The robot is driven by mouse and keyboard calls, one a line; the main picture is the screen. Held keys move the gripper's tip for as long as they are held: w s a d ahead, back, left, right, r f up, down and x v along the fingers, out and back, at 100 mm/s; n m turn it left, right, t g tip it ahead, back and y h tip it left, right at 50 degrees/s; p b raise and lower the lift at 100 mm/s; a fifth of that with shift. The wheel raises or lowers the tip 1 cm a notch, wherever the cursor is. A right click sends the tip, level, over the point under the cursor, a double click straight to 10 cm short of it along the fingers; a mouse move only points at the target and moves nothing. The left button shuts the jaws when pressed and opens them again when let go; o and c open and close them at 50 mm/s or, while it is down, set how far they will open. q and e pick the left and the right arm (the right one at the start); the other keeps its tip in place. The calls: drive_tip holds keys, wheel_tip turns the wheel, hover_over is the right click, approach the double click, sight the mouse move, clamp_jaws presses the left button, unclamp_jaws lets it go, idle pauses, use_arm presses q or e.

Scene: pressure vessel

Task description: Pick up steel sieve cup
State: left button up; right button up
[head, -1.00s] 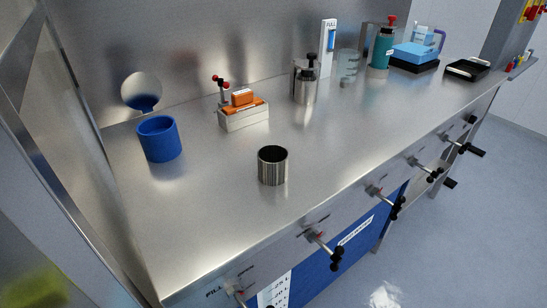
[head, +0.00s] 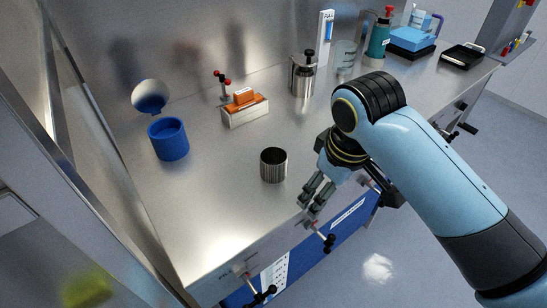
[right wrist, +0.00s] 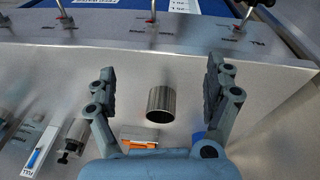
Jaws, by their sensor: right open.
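The steel sieve cup (head: 273,166) is a small open cylinder with ribbed metal sides. It stands upright on the steel bench top (head: 215,215), near the front edge. My right gripper (head: 313,193) is to the right of the cup in the head view, apart from it, at the bench's front edge. In the right wrist view the cup (right wrist: 160,104) shows between the two spread fingers of the right gripper (right wrist: 155,85), with nothing held. My left gripper is not in view.
A blue cup (head: 168,140) stands left of the sieve cup. Behind are an orange-topped block (head: 245,112) and a steel vessel with a black knob (head: 302,77). Valve handles (head: 328,243) stick out from the front panel.

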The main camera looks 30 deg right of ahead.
sight(273, 155)
drive_tip(key=w+a+r+n+g, duration=0.1)
drive_tip(key=w+r+n, duration=0.15)
drive_tip(key=w, duration=0.55)
drive_tip(key=w+a+r+n+g, duration=0.1)
drive_tip(key=w+a+r, duration=0.15)
drive_tip(key=w, duration=0.55)
drive_tip(key=shift+y, duration=0.4)
drive_tip(key=f, duration=0.7)
drive_tip(key=d+f, duration=0.1)
drive_tip(key=f, duration=0.2)
drive_tip(key=shift+w+f+p, duration=0.2)
drive_tip(key=shift+w+p, duration=0.15)
drive_tip(key=shift+c, duration=0.2)
drive_tip(key=c, duration=1.2)
drive_tip(key=shift+r, duration=0.15)
drive_tip(key=shift+c, duration=0.2)
